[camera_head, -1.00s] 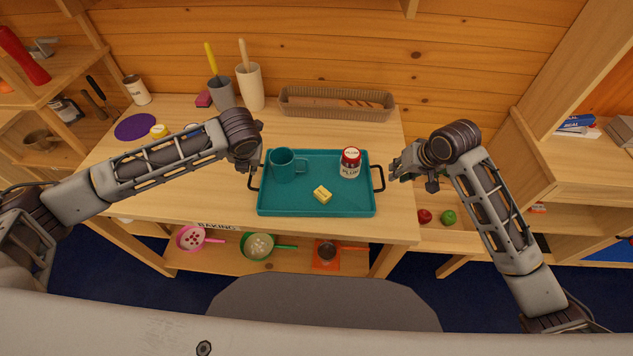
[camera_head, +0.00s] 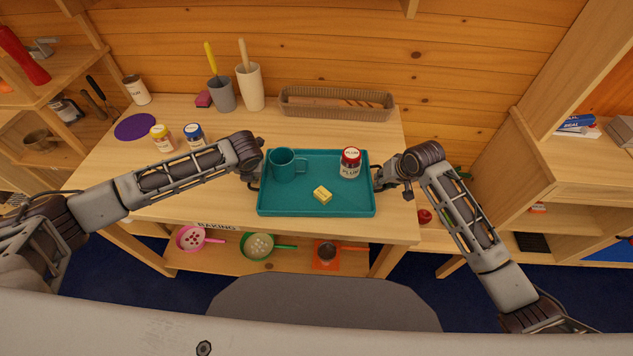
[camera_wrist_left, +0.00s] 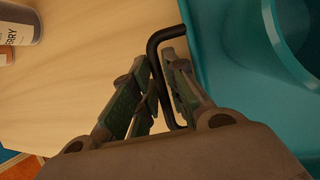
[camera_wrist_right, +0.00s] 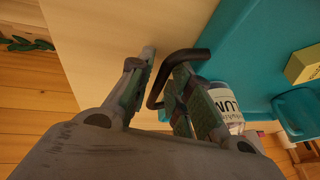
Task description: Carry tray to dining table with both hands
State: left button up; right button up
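The teal tray (camera_head: 330,206) lies on the wooden counter, with a black handle at each short side. On it are a teal mug (camera_head: 284,168), a jar labelled PLUM (camera_head: 350,164) and a yellow butter block (camera_head: 322,194). My left gripper (camera_head: 254,176) is at the tray's left handle; in the left wrist view the black handle (camera_wrist_left: 155,45) passes between its fingers (camera_wrist_left: 157,62), which look slightly apart. My right gripper (camera_head: 381,178) is at the right handle; in the right wrist view that handle (camera_wrist_right: 187,55) runs between its parted fingers (camera_wrist_right: 163,68).
The wooden counter (camera_head: 230,130) also bears yellow-lidded and blue-lidded jars (camera_head: 194,136), a purple mat (camera_head: 135,127), utensil holders (camera_head: 249,88) and a basket (camera_head: 336,105) behind the tray. Pans (camera_head: 258,246) sit on the shelf below. Shelving (camera_head: 570,180) stands at the right.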

jog(key=shift+w+f, duration=0.1)
jog(key=shift+f, duration=0.05)
grip_shut()
dwell(0.5)
